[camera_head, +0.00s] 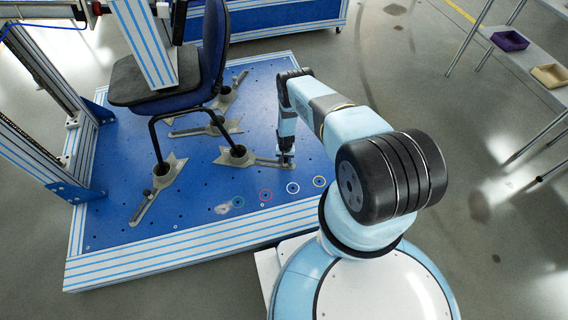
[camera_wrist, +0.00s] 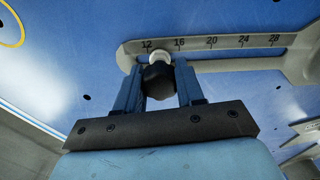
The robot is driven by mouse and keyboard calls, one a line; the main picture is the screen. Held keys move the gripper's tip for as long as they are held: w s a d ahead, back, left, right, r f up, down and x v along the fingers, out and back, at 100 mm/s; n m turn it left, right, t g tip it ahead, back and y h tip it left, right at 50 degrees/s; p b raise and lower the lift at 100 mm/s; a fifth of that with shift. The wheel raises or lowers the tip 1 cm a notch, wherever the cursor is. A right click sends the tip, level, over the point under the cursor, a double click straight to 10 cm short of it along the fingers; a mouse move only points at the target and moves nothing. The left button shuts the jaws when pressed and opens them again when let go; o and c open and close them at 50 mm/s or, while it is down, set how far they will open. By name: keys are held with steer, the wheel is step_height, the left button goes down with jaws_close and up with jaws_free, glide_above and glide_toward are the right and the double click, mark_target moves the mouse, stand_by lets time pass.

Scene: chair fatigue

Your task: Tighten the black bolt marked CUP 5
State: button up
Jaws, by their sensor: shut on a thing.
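A black bolt (camera_wrist: 158,80) with a pale collar sits at the end of a grey slotted arm (camera_wrist: 225,44) near the numbers 12 and 16. My gripper (camera_wrist: 160,84) is shut on the black bolt, one blue finger on each side of it. In the head view my gripper (camera_head: 286,160) reaches down to the right end of the slotted arm (camera_head: 262,161) next to a cup foot (camera_head: 235,155). The bolt is hidden or too small there. No CUP 5 marking can be read.
A dark blue office chair (camera_head: 205,55) stands on the blue platform (camera_head: 185,222), its legs by several grey cup feet. Coloured rings mark the platform's front. A metal frame rises at left. A shelf at right holds a purple bin (camera_head: 509,41) and a tan bin (camera_head: 549,75).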

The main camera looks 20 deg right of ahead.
steer(key=shift+c, duration=0.9)
steer(key=m, duration=0.3)
steer(key=shift+m, duration=0.3)
steer(key=m, duration=0.4)
steer(key=m, duration=0.4)
